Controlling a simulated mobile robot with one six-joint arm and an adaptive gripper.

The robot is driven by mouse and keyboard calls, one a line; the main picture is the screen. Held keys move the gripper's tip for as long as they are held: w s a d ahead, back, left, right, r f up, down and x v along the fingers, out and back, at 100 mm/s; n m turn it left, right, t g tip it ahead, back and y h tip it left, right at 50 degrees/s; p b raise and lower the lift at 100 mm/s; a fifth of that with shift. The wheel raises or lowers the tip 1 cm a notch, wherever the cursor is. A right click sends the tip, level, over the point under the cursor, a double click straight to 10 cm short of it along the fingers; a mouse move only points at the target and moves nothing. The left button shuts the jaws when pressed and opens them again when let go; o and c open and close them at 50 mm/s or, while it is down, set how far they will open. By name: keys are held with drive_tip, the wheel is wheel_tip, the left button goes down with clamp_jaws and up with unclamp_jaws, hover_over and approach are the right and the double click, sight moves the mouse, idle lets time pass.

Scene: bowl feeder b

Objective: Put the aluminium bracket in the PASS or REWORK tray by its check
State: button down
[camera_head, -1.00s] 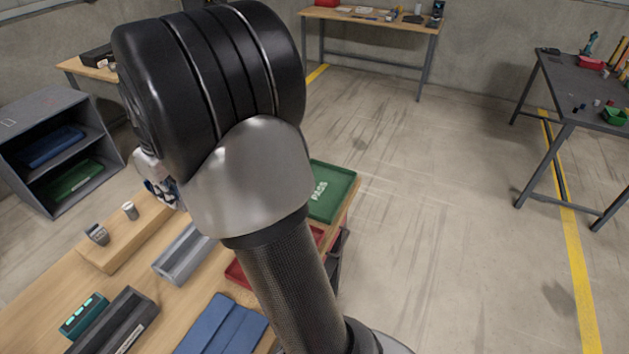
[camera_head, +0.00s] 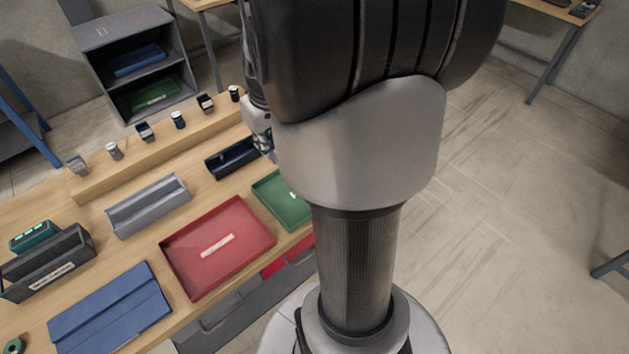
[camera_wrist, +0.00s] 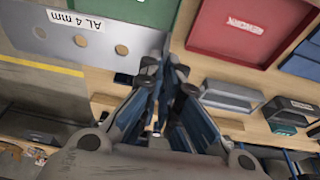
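The aluminium bracket (camera_wrist: 88,38), a flat silver plate with round holes and a white "AL 4 mm" label, is in the upper left of the wrist view. My gripper (camera_wrist: 165,68) is closed at the tips on the bracket's right end and holds it above the bench. In the head view the bracket is hidden behind my arm, and only a sliver of the gripper shows. The green PASS tray (camera_head: 281,203) is partly covered by my arm; it also shows in the wrist view (camera_wrist: 150,10). The red REWORK tray (camera_head: 190,262) is empty, and appears in the wrist view (camera_wrist: 225,55).
A grey channel fixture (camera_head: 148,207), dark box (camera_head: 48,262), teal device (camera_head: 33,236) and blue mat (camera_head: 110,308) lie on the bench. A dark narrow tray (camera_head: 230,160) lies behind the green tray. A wooden ledge (camera_head: 140,165) carries several small parts. A grey shelf (camera_head: 125,50) stands beyond.

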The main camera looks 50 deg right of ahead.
wheel_tip(320, 180, down, 20)
drive_tip(key=b, duration=0.7)
drive_tip(key=shift+s+f, duration=0.1)
drive_tip(key=shift+f, duration=0.05)
drive_tip(key=shift+f+b, duration=0.15)
drive_tip(key=shift+b, duration=0.2)
drive_tip(key=c, duration=2.3)
unclamp_jaws()
drive_tip(key=shift+o, duration=1.1)
drive_tip(key=shift+r, duration=0.2)
